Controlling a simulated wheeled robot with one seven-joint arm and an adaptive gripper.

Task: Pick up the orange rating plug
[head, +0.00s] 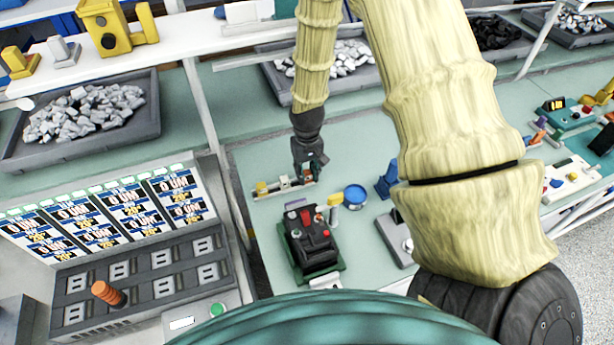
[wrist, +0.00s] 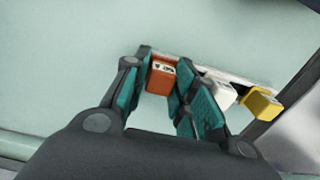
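The orange rating plug (wrist: 160,77) is a small block with a dark-marked pale label on top. It sits at the left end of a pale rack strip in the wrist view. My gripper (wrist: 162,75) points down with one finger on each side of the plug, and both fingertips appear to press against it. In the head view my gripper (head: 308,172) is low over the rack (head: 275,190), and the orange plug (head: 311,177) is partly hidden by the fingers. Whether the plug is clear of the rack cannot be told.
A white plug (wrist: 222,95) is close beside my right finger, with a yellow plug (wrist: 262,104) beyond it. A dark breaker on a green base (head: 312,245), a blue round container (head: 355,195) and a yellow-topped item (head: 335,201) stand nearby. Bare bench lies left of the rack.

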